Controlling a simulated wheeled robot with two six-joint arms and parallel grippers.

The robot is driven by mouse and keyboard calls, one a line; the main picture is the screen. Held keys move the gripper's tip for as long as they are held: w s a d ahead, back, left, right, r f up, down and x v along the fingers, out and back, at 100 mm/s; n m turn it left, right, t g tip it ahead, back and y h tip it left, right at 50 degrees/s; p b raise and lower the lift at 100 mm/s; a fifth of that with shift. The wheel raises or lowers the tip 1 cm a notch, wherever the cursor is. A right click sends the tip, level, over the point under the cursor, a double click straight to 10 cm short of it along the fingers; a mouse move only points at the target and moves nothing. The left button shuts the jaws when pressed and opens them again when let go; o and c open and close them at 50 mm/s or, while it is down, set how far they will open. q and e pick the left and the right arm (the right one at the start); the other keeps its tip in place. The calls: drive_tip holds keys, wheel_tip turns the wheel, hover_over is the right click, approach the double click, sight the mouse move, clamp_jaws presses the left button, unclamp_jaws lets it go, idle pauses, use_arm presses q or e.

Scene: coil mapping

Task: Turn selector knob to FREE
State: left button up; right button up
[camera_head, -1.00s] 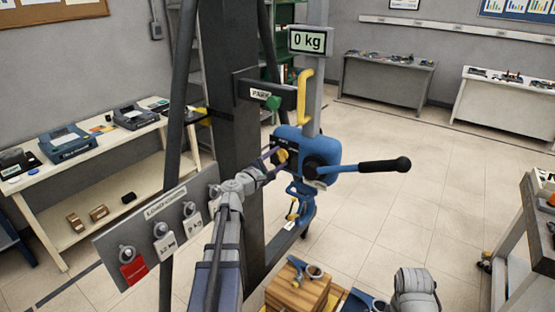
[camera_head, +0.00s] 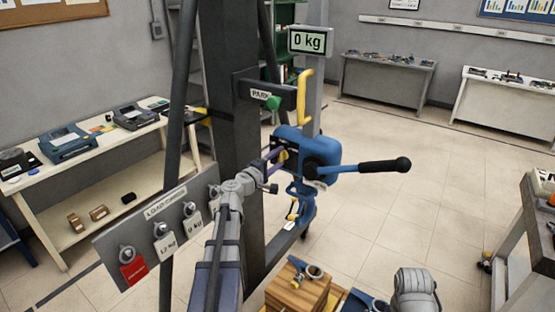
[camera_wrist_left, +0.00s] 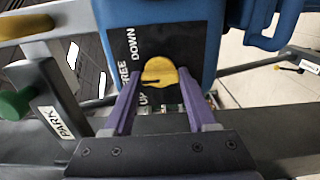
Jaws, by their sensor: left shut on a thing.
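The blue hoist body (camera_head: 318,150) hangs on the dark post, with a black lever (camera_head: 385,165) pointing right. On its black label plate is the yellow selector knob (camera_wrist_left: 159,71), with FREE, DOWN and UP printed around it. A dark line on the knob points to the lower left in the wrist view; I cannot tell exactly which label it meets. My left gripper (camera_wrist_left: 159,75) has its purple fingers on either side of the knob and is shut on it. It also shows in the head view (camera_head: 275,157), partly covering the knob. My right gripper is not in view.
A PARK bracket with a green knob (camera_head: 273,103) and a yellow handle (camera_head: 304,95) sit above the hoist. A 0 kg display (camera_head: 310,41) is at the top. A wooden block (camera_head: 297,295) is below.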

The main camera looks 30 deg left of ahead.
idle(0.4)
use_arm(q)
drive_tip(key=o, duration=1.4)
drive_tip(key=shift+c, duration=0.2)
drive_tip(key=s, duration=0.7)
drive_tip(key=shift+s+a, duration=0.3)
drive_tip(key=shift+s, duration=0.1)
